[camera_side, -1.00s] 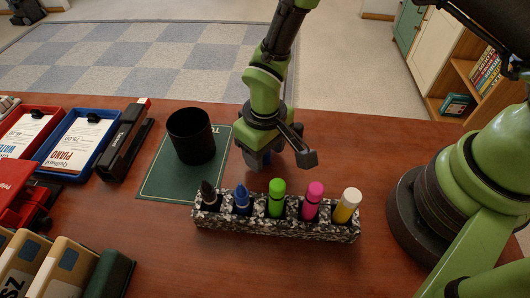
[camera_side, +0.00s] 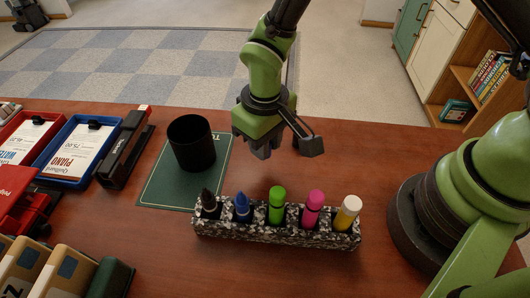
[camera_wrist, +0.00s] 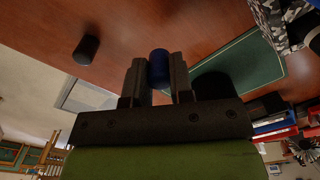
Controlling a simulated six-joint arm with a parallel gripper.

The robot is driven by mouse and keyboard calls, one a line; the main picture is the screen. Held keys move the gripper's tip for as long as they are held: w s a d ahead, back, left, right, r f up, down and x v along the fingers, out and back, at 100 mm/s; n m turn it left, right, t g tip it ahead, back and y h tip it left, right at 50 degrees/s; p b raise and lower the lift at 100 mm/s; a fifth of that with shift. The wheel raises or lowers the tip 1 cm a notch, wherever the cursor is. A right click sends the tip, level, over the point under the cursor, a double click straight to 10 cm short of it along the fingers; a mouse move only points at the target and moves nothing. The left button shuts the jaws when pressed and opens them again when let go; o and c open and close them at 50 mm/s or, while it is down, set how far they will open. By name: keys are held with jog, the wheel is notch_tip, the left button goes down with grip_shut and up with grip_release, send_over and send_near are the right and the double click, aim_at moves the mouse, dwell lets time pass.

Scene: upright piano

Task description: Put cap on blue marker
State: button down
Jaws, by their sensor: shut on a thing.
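The blue marker (camera_side: 242,207) stands tip up and uncapped in a speckled holder (camera_side: 275,234), second from the left. My gripper (camera_side: 262,148) is above the table behind the holder in the side view. In the wrist view, my gripper (camera_wrist: 157,75) is shut on the blue cap (camera_wrist: 159,66), which shows between the two fingers. The cap is hidden behind the fingers in the side view. It is apart from the blue marker.
An uncapped black marker (camera_side: 209,204) is left of the blue one; green (camera_side: 277,205), pink (camera_side: 313,205) and yellow-white (camera_side: 346,214) markers stand to its right. A black cup (camera_side: 191,143) stands on a green mat (camera_side: 160,188). A dark cap-like piece (camera_wrist: 87,47) is on the table.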

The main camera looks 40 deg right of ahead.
notch_tip(320, 180, up, 6)
jog(key=a, duration=0.2)
send_near(241, 200)
jog(key=shift+w+d, duration=0.1)
jog(key=shift+s, duration=0.2)
jog(key=shift+f, duration=3.1)
jog(key=shift+f, duration=0.15)
jog(key=shift+c, duration=2.2)
grip_release()
